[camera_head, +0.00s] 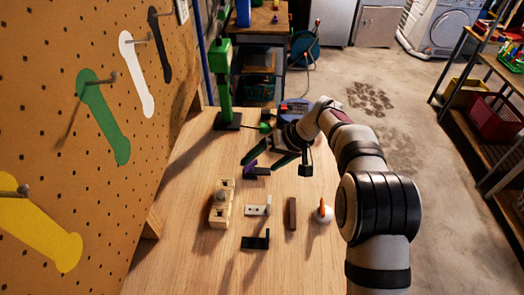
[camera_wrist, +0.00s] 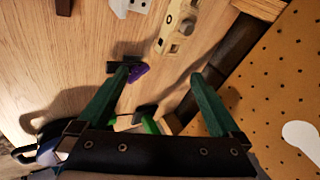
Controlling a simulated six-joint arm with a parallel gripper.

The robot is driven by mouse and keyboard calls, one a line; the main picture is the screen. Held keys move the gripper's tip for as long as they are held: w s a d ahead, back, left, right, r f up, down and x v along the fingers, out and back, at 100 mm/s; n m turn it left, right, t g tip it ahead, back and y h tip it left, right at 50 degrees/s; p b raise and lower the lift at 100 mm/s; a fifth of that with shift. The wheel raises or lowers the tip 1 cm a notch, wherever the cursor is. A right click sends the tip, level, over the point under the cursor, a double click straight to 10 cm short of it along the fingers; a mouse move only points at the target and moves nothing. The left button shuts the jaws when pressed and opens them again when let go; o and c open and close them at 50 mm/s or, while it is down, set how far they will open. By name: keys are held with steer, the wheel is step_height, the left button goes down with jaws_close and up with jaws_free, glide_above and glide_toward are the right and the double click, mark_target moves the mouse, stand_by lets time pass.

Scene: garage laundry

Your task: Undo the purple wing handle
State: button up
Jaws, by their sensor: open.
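The purple wing handle (camera_head: 249,166) sits on a small black base (camera_head: 261,172) on the wooden table. In the wrist view the purple handle (camera_wrist: 138,72) shows beside the tip of the left finger, toward the gap between the fingers, and the black base (camera_wrist: 121,60) lies partly behind that finger. My gripper (camera_head: 266,158) has two green fingers spread wide, with nothing between them. It hangs over the table close to the handle; I cannot tell whether a finger touches it. The left finger hides part of the base in the wrist view (camera_wrist: 161,76).
A beige block (camera_head: 221,205), a white bracket (camera_head: 258,210), a black bracket (camera_head: 255,242), a brown block (camera_head: 291,213) and a white ball with an orange top (camera_head: 323,214) stand nearer the front. A green post (camera_head: 222,85) rises behind. A pegboard (camera_head: 100,180) borders the left.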

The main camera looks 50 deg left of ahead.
mark_target(251, 166)
steer(key=w+d+f+m+t+y, duration=0.1)
steer(key=d+m+y, duration=0.1)
steer(key=m, duration=0.7)
steer(key=w+d+f+m+y, duration=0.1)
steer(key=d+f+m+y, duration=0.1)
steer(key=m, duration=0.8)
steer(key=w+d+f+m+t+y, duration=0.1)
steer(key=d+f+m+y, duration=0.1)
steer(key=m, duration=0.7)
steer(key=shift+w+d+f+m+t+y, duration=0.2)
steer(key=shift+w+d+m+t+y, duration=0.15)
steer(key=shift+d+y, duration=0.4)
steer(key=x, duration=1.5)
steer(key=shift+a, duration=0.35)
